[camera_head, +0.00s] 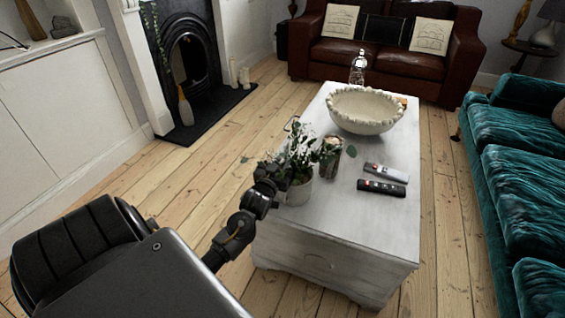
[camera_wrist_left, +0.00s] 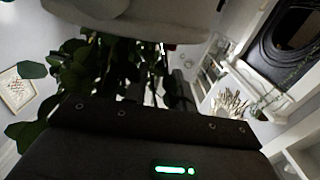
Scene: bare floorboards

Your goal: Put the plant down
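The plant (camera_head: 300,155) has green leaves and small white flowers in a pale round pot (camera_head: 298,192). It is at the near left edge of the white coffee table (camera_head: 340,230). The pot looks upright; I cannot tell whether its base touches the tabletop. My left gripper (camera_head: 278,176) is at the left side of the plant, partly hidden among the leaves. In the left wrist view the pale pot (camera_wrist_left: 150,22) fills the top, with dark leaves (camera_wrist_left: 85,75) below it, very close. The fingertips are hidden, so their grip does not show. My right gripper is not in view.
Beside the plant are a candle jar (camera_head: 331,155) and two remotes, one grey (camera_head: 386,172) and one black (camera_head: 381,187). A beaded bowl (camera_head: 365,112) and a glass bottle (camera_head: 358,68) stand farther back. The table's near right part is clear. A teal sofa (camera_head: 520,160) is right.

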